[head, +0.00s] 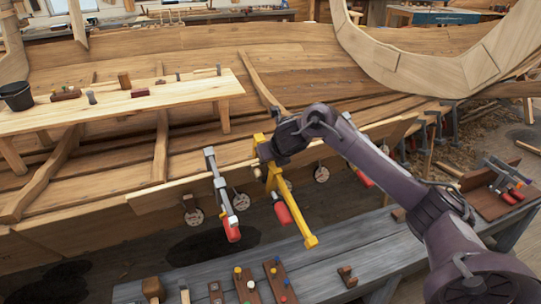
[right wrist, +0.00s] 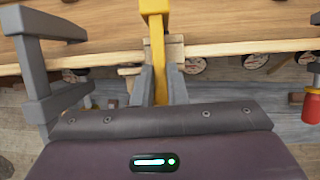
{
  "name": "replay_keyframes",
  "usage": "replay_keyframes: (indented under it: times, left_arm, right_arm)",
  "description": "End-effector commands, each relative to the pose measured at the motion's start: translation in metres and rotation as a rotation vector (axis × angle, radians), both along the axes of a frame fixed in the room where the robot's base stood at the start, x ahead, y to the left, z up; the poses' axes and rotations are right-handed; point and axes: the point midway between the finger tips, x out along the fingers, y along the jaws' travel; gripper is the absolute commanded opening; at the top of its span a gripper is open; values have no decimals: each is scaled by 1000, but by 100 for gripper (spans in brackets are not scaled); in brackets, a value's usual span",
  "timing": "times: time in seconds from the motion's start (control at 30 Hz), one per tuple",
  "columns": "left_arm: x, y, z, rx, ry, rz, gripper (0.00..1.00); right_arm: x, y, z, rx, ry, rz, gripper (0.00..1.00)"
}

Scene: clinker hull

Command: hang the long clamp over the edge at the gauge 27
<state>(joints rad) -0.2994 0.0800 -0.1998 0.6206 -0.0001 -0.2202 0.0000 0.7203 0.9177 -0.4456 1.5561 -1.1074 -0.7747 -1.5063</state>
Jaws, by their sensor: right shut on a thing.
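The long clamp is yellow with a red handle (head: 282,213); its bar (head: 291,207) slants down and outward in front of the plank's edge. My right gripper (head: 264,160) is shut on the long clamp near its upper end, and the right wrist view shows the yellow bar (right wrist: 160,85) between the two fingers. The yellow head is at the plank edge (head: 160,196); I cannot tell if it touches. Round gauge discs (head: 194,217) hang below the edge, another (head: 241,202) just left of the yellow clamp. Their numbers are too small to read. My left gripper is out of view.
A grey clamp (head: 219,183) with a red handle hangs on the edge left of the yellow one, close to my right gripper in the wrist view (right wrist: 38,85). Another red-handled clamp (head: 363,178) is partly behind my arm. A grey bench (head: 335,242) with tool blocks stands in front.

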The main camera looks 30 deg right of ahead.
Motion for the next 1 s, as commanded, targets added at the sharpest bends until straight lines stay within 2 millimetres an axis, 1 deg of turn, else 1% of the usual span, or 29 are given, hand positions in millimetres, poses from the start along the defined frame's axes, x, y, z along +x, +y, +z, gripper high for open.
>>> replay_keyframes:
  times: [0.03,0.2,0.37,0.4,0.53,0.67,0.9,1.0]
  left_arm:
    - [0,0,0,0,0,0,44]
    - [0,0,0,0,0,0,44]
    - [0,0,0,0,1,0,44]
    - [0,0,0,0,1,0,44]
    - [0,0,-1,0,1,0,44]
    - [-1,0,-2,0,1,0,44]
    - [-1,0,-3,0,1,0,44]
    - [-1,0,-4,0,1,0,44]
  right_arm:
    - [0,0,1,0,-2,0,16]
    - [0,0,0,-1,0,1,38]
    - [0,0,-1,-1,1,1,38]
    - [-2,0,-5,-2,12,3,38]
    - [-4,1,-1,-2,8,3,38]
    - [-14,2,14,-4,3,3,38]
    - [-40,8,45,-3,0,4,38]
    - [-47,9,53,-3,0,2,38]
